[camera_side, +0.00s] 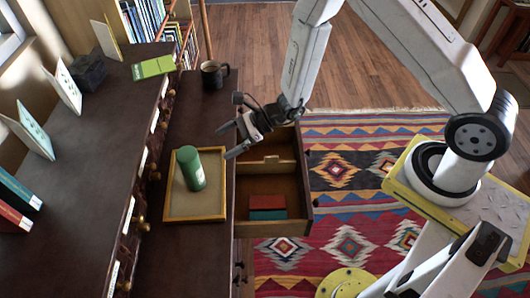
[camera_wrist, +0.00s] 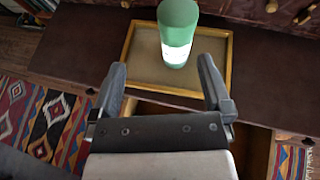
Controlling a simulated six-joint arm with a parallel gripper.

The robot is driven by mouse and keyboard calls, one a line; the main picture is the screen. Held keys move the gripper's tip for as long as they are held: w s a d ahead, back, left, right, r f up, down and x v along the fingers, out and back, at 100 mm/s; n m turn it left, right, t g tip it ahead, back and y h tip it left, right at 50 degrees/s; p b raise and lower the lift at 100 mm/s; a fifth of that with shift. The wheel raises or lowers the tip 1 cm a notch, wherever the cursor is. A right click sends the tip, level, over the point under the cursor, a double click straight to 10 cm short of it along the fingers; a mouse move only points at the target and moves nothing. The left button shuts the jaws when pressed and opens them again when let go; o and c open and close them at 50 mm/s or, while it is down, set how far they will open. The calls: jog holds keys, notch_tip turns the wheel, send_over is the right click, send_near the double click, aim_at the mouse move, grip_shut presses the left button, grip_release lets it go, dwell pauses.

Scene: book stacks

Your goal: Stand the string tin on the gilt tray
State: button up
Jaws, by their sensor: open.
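The string tin (camera_side: 189,169) is a green cylinder. It stands upright on the gilt tray (camera_side: 222,190), near the tray's upper middle in the side view. The tray has a gold rim and lies on the dark desk. My gripper (camera_side: 228,141) is open and empty, to the right of the tin and apart from it. In the wrist view the tin (camera_wrist: 178,30) shows a pale band and stands beyond my open fingers (camera_wrist: 161,68), on the tray (camera_wrist: 145,50).
An open drawer (camera_side: 282,228) with a red and green book (camera_side: 267,207) inside juts out right of the tray, below my gripper. A dark mug (camera_side: 213,75) stands behind on the desk. Cards, books and a dark box (camera_side: 88,71) line the upper shelf at left.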

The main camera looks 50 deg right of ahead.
jog(key=s+d+r+n+g+h, duration=0.2)
jog(key=s+r+n+g, duration=0.15)
jog(key=s+n, duration=0.25)
jog(key=s+d+r+n+g+h, duration=0.2)
jog(key=s+d+r+n+g, duration=0.15)
jog(key=s+n, duration=0.25)
jog(key=s+d+r+n+t+h, duration=0.2)
jog(key=d+r+n+h, duration=0.3)
jog(key=d+n, duration=0.5)
jog(key=shift+s+r+n+t+h, duration=0.2)
jog(key=shift+n+t+h, duration=0.45)
jog(key=shift+h, duration=0.55)
